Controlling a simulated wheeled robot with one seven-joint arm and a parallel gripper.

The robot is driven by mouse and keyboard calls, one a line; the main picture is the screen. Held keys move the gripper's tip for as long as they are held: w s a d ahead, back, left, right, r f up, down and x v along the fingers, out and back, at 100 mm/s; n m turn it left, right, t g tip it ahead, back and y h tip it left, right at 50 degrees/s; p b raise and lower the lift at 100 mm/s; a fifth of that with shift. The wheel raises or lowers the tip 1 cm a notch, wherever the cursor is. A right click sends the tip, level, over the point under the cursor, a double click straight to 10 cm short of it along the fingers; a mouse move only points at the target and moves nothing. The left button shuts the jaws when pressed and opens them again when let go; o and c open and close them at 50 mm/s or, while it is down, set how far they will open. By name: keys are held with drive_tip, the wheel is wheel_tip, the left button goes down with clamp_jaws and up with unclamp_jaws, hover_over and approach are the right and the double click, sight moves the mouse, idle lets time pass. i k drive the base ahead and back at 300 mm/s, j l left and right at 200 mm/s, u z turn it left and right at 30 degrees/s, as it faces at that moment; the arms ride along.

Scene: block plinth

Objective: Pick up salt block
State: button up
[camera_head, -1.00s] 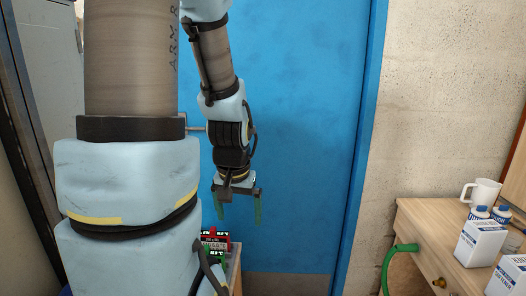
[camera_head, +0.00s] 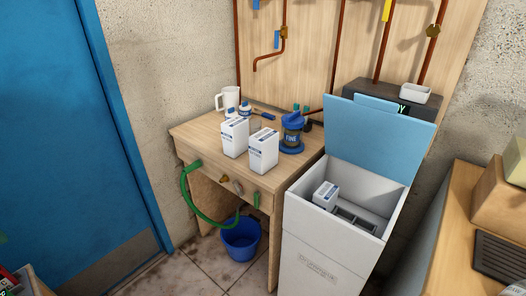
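Two white blocks with blue print, which look like salt blocks, stand upright side by side on the wooden bench (camera_head: 190,133): the left block (camera_head: 234,139) and the right block (camera_head: 263,152). A third similar white block (camera_head: 326,194) sits inside the open white cabinet (camera_head: 322,250), at the left of its opening. The cabinet's blue lid (camera_head: 378,137) is raised. Their printed text is too small to read. My gripper is not in view now.
A green hose (camera_head: 187,194) hangs at the bench front above a blue bucket (camera_head: 240,240). A wooden counter (camera_head: 445,225) is at the right.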

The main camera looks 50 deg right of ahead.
sight(263, 145)
drive_tip(key=z, duration=2.15)
drive_tip(key=k+l+z, duration=0.15)
drive_tip(key=k, duration=0.25)
drive_tip(key=k+l+z, duration=0.15)
drive_tip(key=k, duration=0.25)
drive_tip(key=k+l+z, duration=0.15)
drive_tip(key=k, duration=0.25)
drive_tip(key=i+l, duration=0.15)
drive_tip(key=i, duration=0.25)
drive_tip(key=i+l+u, duration=0.1)
drive_tip(key=i+u, duration=0.2)
drive_tip(key=u, duration=0.2)
drive_tip(key=i+l+u, duration=0.15)
drive_tip(key=u, duration=0.35)
drive_tip(key=i+u, duration=0.1)
drive_tip(key=u, duration=1.5)
